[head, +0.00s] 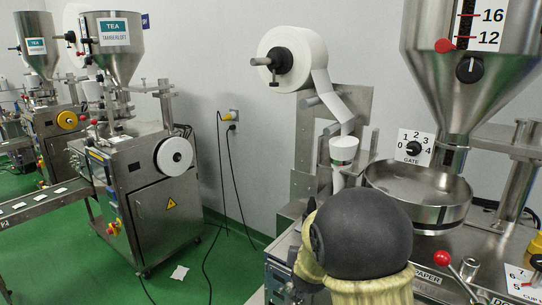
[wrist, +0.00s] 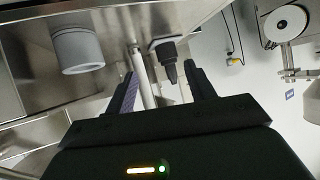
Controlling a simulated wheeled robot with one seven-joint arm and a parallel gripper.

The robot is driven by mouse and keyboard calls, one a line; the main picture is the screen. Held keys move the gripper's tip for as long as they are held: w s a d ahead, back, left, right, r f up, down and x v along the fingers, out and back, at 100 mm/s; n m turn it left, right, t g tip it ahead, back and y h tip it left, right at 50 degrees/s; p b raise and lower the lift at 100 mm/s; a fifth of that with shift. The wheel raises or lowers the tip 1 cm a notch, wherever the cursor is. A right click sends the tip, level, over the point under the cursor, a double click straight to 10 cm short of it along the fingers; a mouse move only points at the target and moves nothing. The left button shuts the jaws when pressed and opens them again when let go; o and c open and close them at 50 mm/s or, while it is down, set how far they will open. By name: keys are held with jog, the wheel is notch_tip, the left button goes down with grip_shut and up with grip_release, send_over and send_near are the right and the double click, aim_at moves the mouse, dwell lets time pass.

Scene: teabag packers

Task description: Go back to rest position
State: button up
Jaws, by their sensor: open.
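My gripper (wrist: 162,92) shows in the wrist view with its two dark fingers spread apart and nothing between them. Beyond the fingers are a steel machine panel (wrist: 110,30), a dark knob or nozzle (wrist: 168,62) and a grey round cap (wrist: 78,50); none is visibly held. In the head view my dark, rounded arm link fills the lower middle, in front of the near packing machine, and the gripper's fingers are hidden there.
The near machine has a steel hopper (head: 470,75), a round bowl (head: 418,192), a paper roll (head: 300,58) and a red-knobbed lever (head: 443,258). Another packer (head: 170,205) stands at left. Green floor (head: 190,275) with a paper scrap (head: 180,272) and black cables lies between them.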

jog(key=s+d+r+n+g+y+p, duration=0.1)
jog(key=s+d+g+p, duration=0.1)
jog(key=s, duration=1.1)
jog(key=s+d+r+n+g+y+p, duration=0.1)
jog(key=s+g+p, duration=0.3)
jog(key=s, duration=0.9)
jog(key=r+g, duration=0.1)
jog(key=g, duration=0.2)
jog(key=shift+s+d+r+n, duration=0.2)
jog(key=shift+s+d+n, duration=0.15)
jog(key=shift+d+n, duration=0.05)
jog(key=shift+c, duration=0.2)
